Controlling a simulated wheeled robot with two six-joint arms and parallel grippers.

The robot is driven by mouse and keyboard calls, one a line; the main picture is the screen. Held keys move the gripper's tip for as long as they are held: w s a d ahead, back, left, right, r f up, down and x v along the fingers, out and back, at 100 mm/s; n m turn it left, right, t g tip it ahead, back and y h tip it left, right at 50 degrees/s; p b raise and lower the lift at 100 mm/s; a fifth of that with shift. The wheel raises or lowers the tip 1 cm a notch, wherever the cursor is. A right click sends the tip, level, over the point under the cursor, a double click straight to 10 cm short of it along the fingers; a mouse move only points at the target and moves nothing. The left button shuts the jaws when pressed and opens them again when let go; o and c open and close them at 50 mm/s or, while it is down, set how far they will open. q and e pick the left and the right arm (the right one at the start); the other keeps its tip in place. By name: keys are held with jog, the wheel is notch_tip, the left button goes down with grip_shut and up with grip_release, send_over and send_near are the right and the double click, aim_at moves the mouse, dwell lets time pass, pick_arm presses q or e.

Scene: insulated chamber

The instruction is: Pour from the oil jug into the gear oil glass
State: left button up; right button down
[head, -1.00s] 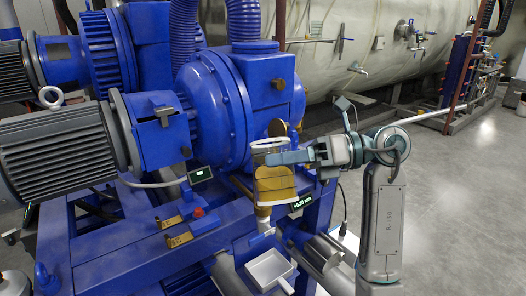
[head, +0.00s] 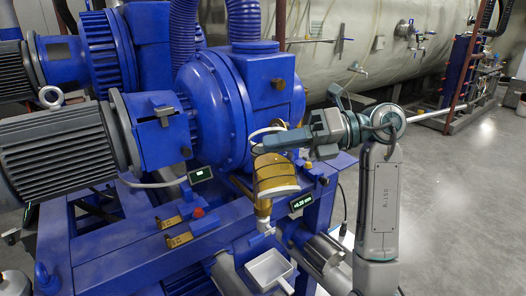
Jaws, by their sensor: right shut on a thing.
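My right gripper (head: 288,139) comes in from the right and is shut on the oil jug (head: 262,134), a clear vessel with a pale rim. The jug is tilted, and the gripper fingers hide part of it. Directly below it is the gear oil glass (head: 277,183), an amber-looking cylinder with a pale band, at the front of the blue machine. The jug and the glass overlap in the picture, so I cannot tell whether they touch. No stream of oil can be made out. My left gripper is not in view.
A blue pump machine (head: 215,110) with a grey motor (head: 60,150) fills the left and middle. A small display (head: 301,202) is just right of the glass. A white tray (head: 268,269) is below. Open grey floor (head: 460,200) lies to the right.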

aim_at(282, 161)
jog(key=shift+w+a+r+m+h, duration=0.15)
jog(key=shift+w+r+m, duration=0.25)
jog(key=shift+r+m, duration=0.25)
jog(key=shift+w+a+r+m+h, duration=0.15)
jog(key=shift+w+r+m, duration=0.25)
jog(key=shift+r+m, duration=0.2)
dwell(3.7)
jog(key=shift+d, duration=0.1)
jog(key=s+f+n, duration=0.2)
jog(key=f, duration=0.1)
jog(key=f+n, duration=0.1)
jog(key=n, duration=0.1)
jog(key=shift+s+d+f+t+y, duration=0.25)
jog(key=shift+s+d+t+y, duration=0.05)
jog(key=shift+s+d+y, duration=0.1)
jog(key=shift+s, duration=0.1)
jog(key=shift+s+f+n, duration=0.2)
jog(key=shift+f+n, duration=0.25)
jog(key=s+d+f+n+y, duration=0.1)
jog(key=s+f+n, duration=0.4)
jog(key=f+n, duration=0.1)
jog(key=shift+s+d+f+n+t, duration=0.15)
jog(key=shift+s+f+n+t, duration=0.2)
jog(key=shift+f, duration=0.4)
